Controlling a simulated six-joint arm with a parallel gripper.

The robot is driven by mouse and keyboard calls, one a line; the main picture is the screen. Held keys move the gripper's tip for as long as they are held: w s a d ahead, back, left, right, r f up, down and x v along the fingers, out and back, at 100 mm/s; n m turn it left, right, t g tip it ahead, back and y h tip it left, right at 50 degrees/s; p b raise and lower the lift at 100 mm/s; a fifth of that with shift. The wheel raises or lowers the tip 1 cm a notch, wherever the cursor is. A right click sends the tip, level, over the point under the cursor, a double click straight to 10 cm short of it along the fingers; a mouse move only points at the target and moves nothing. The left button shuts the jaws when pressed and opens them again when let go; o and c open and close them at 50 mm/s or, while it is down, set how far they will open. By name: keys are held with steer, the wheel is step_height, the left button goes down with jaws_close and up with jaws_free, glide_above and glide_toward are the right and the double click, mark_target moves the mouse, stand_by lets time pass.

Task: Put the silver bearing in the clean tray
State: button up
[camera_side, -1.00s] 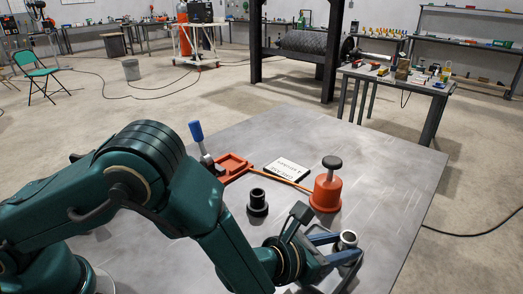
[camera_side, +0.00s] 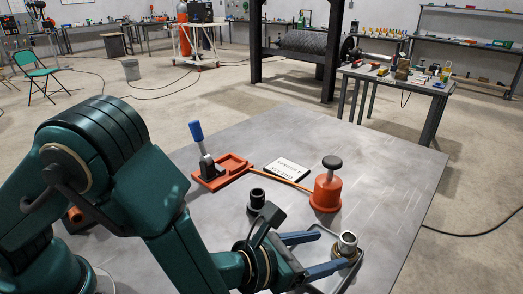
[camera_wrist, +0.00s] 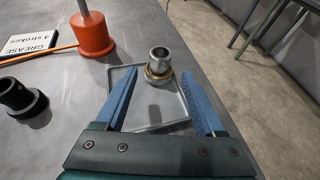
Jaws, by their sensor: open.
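The silver bearing (camera_side: 347,243) is a short bright cylinder, with a brass-coloured ring round its base. It stands upright in the far part of the shallow grey tray (camera_side: 318,229). The wrist view also shows the bearing (camera_wrist: 158,59) and the tray's thin rim (camera_wrist: 168,126). My gripper (camera_side: 333,250) is open, low over the tray, with its blue fingers pointing toward the bearing. In the wrist view my gripper (camera_wrist: 159,76) has a clear gap on both sides of the bearing, which is near the fingertips. Part of the tray is hidden by my fingers and palm.
An orange pot with a dark knob (camera_side: 327,189) stands just behind the tray. A black hollow cylinder (camera_side: 257,199) is left of it. Farther back are an orange fixture with a blue handle (camera_side: 218,168) and a white grease sign (camera_side: 287,169). The bench right of the pot is clear.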

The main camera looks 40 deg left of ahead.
steer(key=shift+v, duration=0.9)
steer(key=shift+a+r, duration=0.2)
steer(key=shift+a, duration=0.05)
steer(key=w+a+r+n+y, duration=0.1)
steer(key=a+r+n+y, duration=0.45)
steer(key=a+n, duration=0.4)
steer(key=s+a+r+n+g+y, duration=0.1)
steer(key=s+a+n+g+y, duration=0.15)
steer(key=a+n, duration=0.4)
steer(key=s+a+r+n+g+y, duration=0.1)
steer(key=s+a+n+g+y, duration=0.1)
steer(key=s+a+n+y, duration=0.45)
steer(key=s+a+n+g+h, duration=0.3)
steer(key=s+n+h, duration=0.1)
steer(key=n, duration=0.1)
steer(key=s+d+r+n+h, duration=0.3)
steer(key=d+n+h, duration=0.3)
steer(key=n, duration=0.6)
steer(key=shift+s+d, duration=0.55)
steer(key=shift+d, duration=0.3)
